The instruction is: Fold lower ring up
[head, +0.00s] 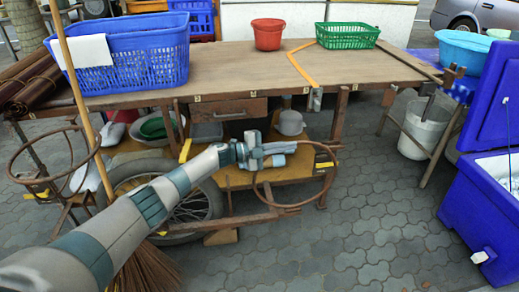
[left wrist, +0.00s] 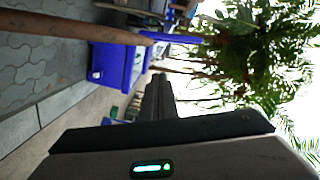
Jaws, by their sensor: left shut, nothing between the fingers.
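A rusty metal ring (head: 329,183) sticks out from the front of the wooden cart, below the tabletop, in the head view. A second rusty ring (head: 57,181) stands out at the cart's left end. My left gripper (head: 284,154) is at the upper part of the right-hand ring and covers some of it. I cannot tell whether it touches the ring. In the left wrist view its dark fingers (left wrist: 158,90) are together with nothing between them. A brown bar (left wrist: 75,26) crosses the top left there. My right gripper is not in view.
The cart top (head: 230,75) carries a blue basket (head: 140,60), a red bucket (head: 268,35) and a green basket (head: 347,36). A broom (head: 145,270) leans at the left. A blue cooler (head: 480,215) stands at the right. Paving (head: 370,235) before the cart is clear.

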